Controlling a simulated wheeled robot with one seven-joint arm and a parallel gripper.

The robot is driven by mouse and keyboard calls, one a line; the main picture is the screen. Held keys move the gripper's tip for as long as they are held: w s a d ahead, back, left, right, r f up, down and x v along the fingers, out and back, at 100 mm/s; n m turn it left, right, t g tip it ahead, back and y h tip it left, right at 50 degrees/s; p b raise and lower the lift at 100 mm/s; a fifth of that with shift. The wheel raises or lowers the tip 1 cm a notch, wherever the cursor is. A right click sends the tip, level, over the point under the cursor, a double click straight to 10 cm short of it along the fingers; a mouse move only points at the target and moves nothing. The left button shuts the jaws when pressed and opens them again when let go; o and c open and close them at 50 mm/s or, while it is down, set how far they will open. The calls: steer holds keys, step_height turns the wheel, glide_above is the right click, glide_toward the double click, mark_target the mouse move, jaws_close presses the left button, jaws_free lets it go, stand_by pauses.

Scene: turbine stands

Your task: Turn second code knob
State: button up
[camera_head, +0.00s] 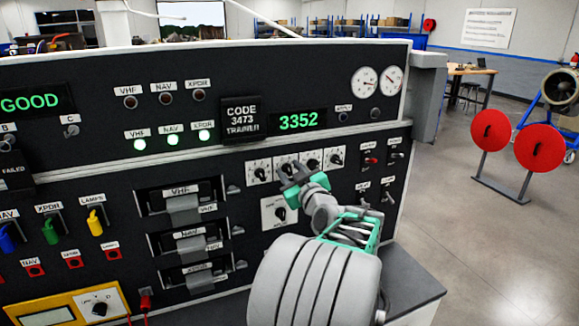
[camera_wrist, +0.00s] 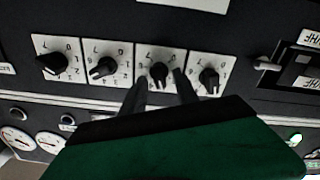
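A row of several black code knobs on white dial plates is on the dark panel. The second code knob (camera_wrist: 160,74) is third from the left in the upside-down wrist view; in the head view it is partly hidden behind my gripper. My gripper (camera_wrist: 160,84) is open, one finger on each side of this knob, with dark gaps showing between fingers and knob. How far the fingertips reach along the knob is unclear. The green display (camera_head: 299,121) reads 3352.
The first code knob (camera_wrist: 209,80) and third code knob (camera_wrist: 105,67) sit close on either side of the fingers. Another dial (camera_head: 280,212) is just below the row. Toggle switches (camera_head: 371,160) stand to the right.

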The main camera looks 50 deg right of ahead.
steer(key=shift+w, duration=0.1)
jaws_close()
stand_by(0.3)
